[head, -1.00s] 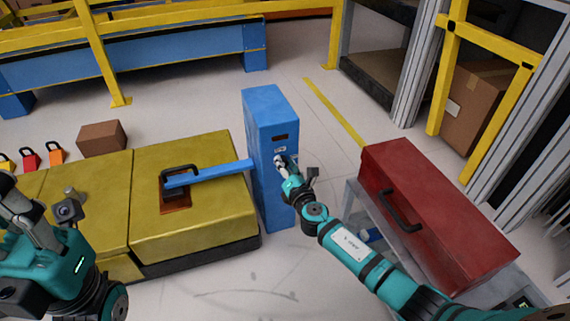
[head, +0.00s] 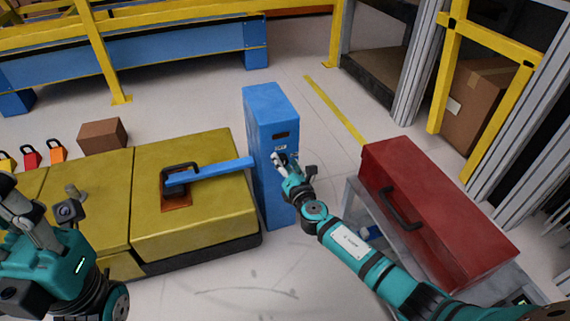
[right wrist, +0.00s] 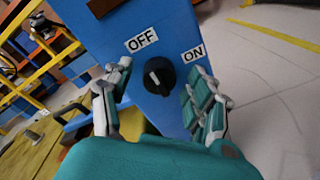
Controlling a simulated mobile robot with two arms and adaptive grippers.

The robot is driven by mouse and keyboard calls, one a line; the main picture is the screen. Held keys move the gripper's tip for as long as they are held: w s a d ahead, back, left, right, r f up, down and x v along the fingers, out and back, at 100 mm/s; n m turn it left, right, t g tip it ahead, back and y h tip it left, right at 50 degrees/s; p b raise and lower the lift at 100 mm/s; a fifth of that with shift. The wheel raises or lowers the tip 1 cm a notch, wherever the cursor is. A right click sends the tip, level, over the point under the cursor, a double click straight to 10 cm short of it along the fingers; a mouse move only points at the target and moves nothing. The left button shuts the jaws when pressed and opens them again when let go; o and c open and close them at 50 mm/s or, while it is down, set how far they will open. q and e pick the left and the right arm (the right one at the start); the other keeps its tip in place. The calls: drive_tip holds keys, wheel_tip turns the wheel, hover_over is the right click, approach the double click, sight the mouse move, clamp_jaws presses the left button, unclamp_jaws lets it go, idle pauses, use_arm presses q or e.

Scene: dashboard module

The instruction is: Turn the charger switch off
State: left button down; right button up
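The blue charger box (head: 271,115) stands upright on the floor in the middle of the head view. In the right wrist view its face (right wrist: 165,25) shows a black round switch knob (right wrist: 159,76) with a white mark near its left edge. An OFF label (right wrist: 142,40) sits at the knob's upper left and an ON label (right wrist: 194,54) at its upper right. My right gripper (right wrist: 162,100) is open, its fingers on either side of the knob and apart from it. In the head view my right gripper (head: 284,163) is at the box's front. My left gripper (head: 22,205) is at the left edge, partly cut off.
A blue arm (head: 210,172) runs from the box to a yellow vehicle (head: 190,215) on the left. A red toolbox (head: 430,205) sits on a grey cart (head: 352,205) at the right. Bare floor (head: 270,275) lies in front.

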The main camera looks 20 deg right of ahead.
drive_tip(key=shift+s, duration=0.1)
drive_tip(key=s, duration=1.1)
drive_tip(key=shift+s+d+r, duration=0.25)
drive_tip(key=shift+s+r, duration=0.15)
drive_tip(key=shift+r, duration=0.05)
